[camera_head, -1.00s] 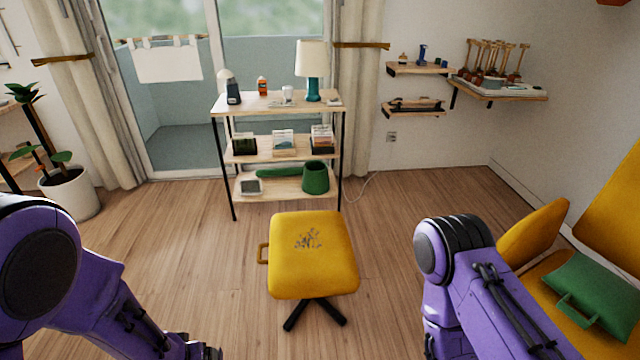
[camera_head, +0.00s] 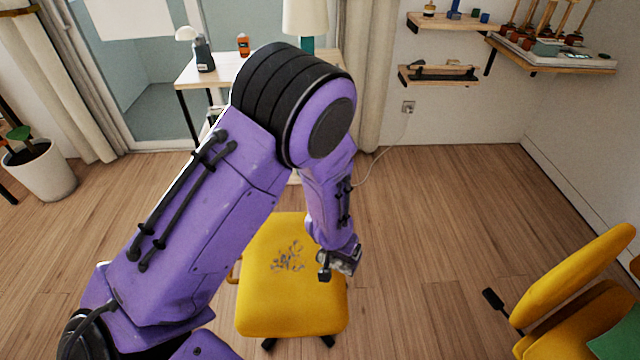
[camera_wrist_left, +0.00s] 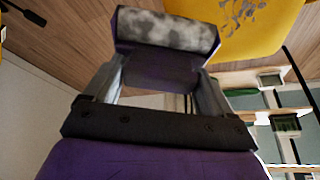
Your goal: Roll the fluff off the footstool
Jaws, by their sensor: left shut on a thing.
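The yellow footstool (camera_head: 290,310) stands on the wood floor in the lower middle of the head view. A scatter of grey fluff (camera_head: 288,258) lies on its top, left of my left gripper (camera_head: 335,256). In the left wrist view my left gripper (camera_wrist_left: 160,82) is shut on a roller (camera_wrist_left: 168,32) with a pale, grey-speckled face and a purple body. The roller is near the footstool's right side; I cannot tell whether it touches. The footstool (camera_wrist_left: 268,38) and fluff (camera_wrist_left: 240,10) also show there at the top right. My right gripper is out of view.
A yellow chair (camera_head: 575,285) stands at the lower right, and a white plant pot (camera_head: 42,172) at the left. Floor between footstool and chair is clear.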

